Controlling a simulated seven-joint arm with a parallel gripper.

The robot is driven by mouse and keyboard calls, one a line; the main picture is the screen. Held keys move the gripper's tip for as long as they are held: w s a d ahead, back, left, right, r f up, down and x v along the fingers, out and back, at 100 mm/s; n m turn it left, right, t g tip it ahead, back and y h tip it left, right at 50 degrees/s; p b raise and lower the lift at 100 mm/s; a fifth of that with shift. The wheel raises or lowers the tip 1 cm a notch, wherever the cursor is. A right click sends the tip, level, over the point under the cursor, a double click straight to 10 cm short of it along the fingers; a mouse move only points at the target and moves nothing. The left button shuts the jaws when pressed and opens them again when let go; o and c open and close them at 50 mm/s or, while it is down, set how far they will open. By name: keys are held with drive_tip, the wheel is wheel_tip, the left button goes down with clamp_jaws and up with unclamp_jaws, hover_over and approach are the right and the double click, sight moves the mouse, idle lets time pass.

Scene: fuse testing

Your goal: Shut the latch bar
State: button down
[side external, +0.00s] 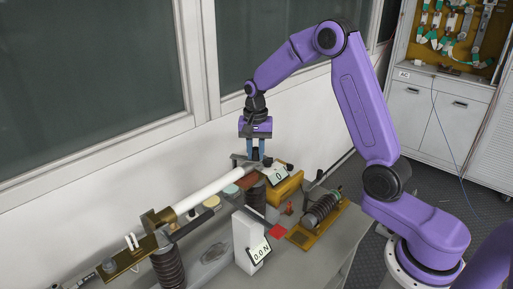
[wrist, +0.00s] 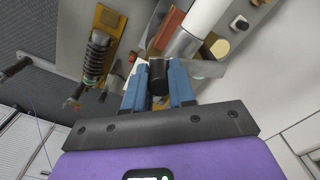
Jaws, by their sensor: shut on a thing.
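My gripper (side external: 252,155) points down at the far end of the white tube (side external: 205,186). In the wrist view its blue fingers (wrist: 158,84) are closed around a short black cylindrical grip (wrist: 157,70). I take this to be the handle of the latch bar; a grey metal plate (wrist: 206,68) shows beside it, and I cannot tell how they join. The white tube also shows in the wrist view (wrist: 198,22), just beyond the fingers. The fingers partly hide the grip, and the bar's angle is unclear.
A ribbed part on a brass plate (side external: 320,210) lies to the right. The wall is close behind.

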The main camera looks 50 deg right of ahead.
drive_tip(key=shift+s+a+m, duration=0.15)
drive_tip(key=shift+a+m, duration=0.6)
drive_tip(key=shift+m, duration=0.45)
drive_tip(key=shift+s+a+m, duration=0.15)
drive_tip(key=shift+a+m, duration=0.55)
drive_tip(key=shift+m, duration=0.5)
drive_tip(key=c, duration=0.9)
unclamp_jaws()
drive_tip(key=shift+a, duration=0.1)
drive_tip(key=shift+c, duration=0.2)
drive_tip(key=shift+r, duration=0.1)
wheel_tip(320, 180, up, 17)
drive_tip(key=shift+r, duration=0.15)
